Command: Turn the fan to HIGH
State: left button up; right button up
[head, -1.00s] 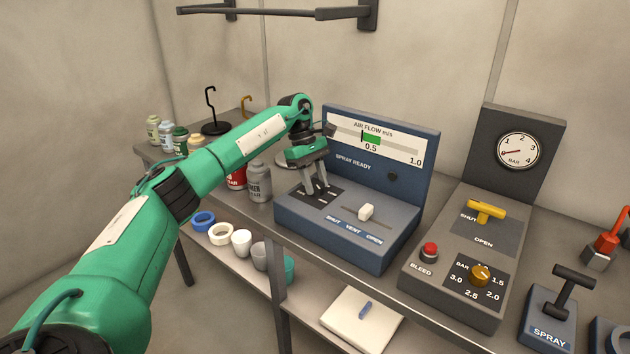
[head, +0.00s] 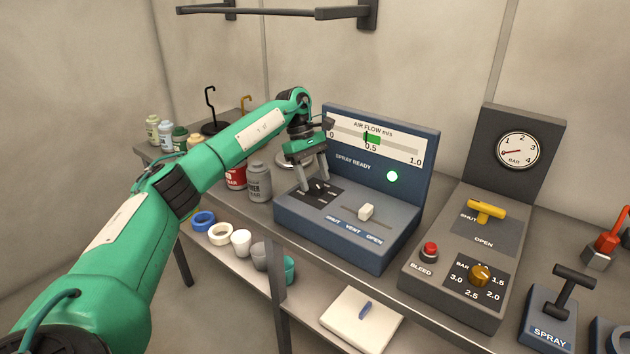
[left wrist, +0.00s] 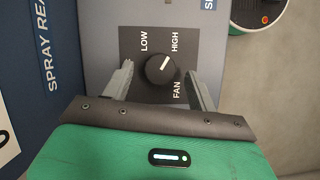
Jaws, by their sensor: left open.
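The black fan knob (left wrist: 160,69) sits on a dark plate lettered LOW, HIGH and FAN. Its white mark points up and right in the left wrist view, towards HIGH. In the head view the knob (head: 319,187) is on the left part of the blue air flow console (head: 345,235). My left gripper (head: 313,182) is open over it, with one finger on each side and a gap to the knob; this shows in the left wrist view (left wrist: 158,72). The green lamp (head: 392,176) by SPRAY READY is lit. The gauge needle (head: 366,137) stands in the green band. My right gripper is out of view.
A white slider (head: 366,212) marked SHUT, VENT, OPEN is right of the knob. A grey can (head: 259,182) stands close left of the console. A grey regulator box (head: 455,300) with a yellow lever (head: 486,209) stands to the right. Cups and rolls are on the lower shelf.

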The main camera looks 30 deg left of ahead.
pick_arm(q)
jog(key=v, duration=1.2)
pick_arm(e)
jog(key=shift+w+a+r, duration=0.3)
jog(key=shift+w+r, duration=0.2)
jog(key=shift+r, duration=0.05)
pick_arm(q)
jog(key=shift+a+r, duration=0.1)
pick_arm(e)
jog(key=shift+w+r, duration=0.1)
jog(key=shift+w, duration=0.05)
